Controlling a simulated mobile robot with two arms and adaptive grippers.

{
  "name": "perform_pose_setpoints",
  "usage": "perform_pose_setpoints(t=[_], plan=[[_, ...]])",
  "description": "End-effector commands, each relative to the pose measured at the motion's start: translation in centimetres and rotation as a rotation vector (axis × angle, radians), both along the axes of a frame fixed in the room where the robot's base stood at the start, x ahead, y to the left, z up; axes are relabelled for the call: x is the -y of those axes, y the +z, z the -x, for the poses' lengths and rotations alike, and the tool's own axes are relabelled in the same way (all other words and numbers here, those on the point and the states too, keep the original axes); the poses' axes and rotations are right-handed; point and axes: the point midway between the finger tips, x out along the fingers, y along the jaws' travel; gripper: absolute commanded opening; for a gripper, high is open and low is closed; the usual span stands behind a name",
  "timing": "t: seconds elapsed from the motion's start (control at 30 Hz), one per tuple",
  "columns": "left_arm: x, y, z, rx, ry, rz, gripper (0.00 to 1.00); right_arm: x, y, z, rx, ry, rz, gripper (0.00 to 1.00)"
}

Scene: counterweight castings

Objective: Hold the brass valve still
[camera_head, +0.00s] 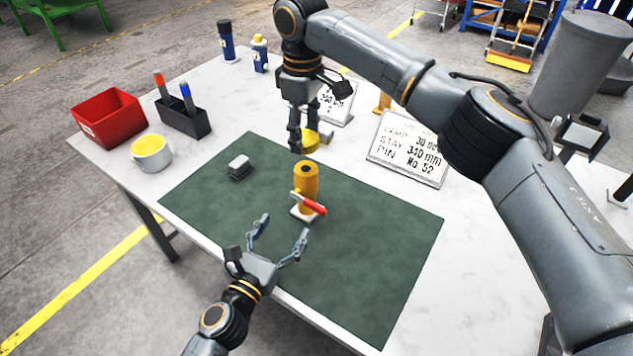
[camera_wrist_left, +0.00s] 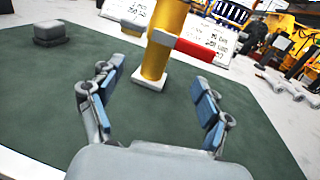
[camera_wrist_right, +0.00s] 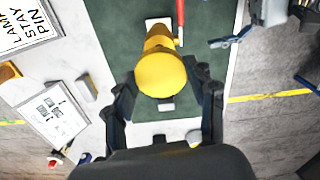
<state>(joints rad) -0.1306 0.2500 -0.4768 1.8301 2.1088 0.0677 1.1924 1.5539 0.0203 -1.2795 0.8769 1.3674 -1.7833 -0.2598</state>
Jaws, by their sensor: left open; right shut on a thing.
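The brass valve (camera_head: 306,187) stands upright on a small white base on the green mat, its red handle sticking out to the right. In the left wrist view the valve (camera_wrist_left: 164,45) is beyond the open fingers. My left gripper (camera_head: 279,240) is open and empty, in front of the valve and apart from it. My right gripper (camera_head: 308,146) points down behind the valve's top, shut on a round yellow piece (camera_wrist_right: 160,76). That piece hides part of the valve in the right wrist view; whether the two touch I cannot tell.
A grey block (camera_head: 239,166) sits on the mat (camera_head: 375,260), left of the valve. A mug (camera_head: 151,153), a red bin (camera_head: 108,117) and a pen holder (camera_head: 184,120) stand at the left. A lettered sign (camera_head: 408,149) stands at the right. The mat's right part is clear.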

Motion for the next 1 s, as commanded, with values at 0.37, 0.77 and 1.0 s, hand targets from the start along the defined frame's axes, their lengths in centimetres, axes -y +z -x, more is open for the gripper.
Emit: perform_pose_setpoints(t=[0.37,0.77,1.0], plan=[[0.0,-0.1,0.0,0.0,0.0,-0.001,0.78,0.0,0.0,0.0,0.0,0.0,0.0,0.43],[2.0,0.1,-4.1,0.002,0.0,0.001,0.78,0.0,0.0,0.0,0.0,-0.001,0.0,0.43],[4.0,0.0,-8.1,0.001,0.001,0.0,0.78,0.0,0.0,0.0,0.0,-0.001,0.0,0.43]])
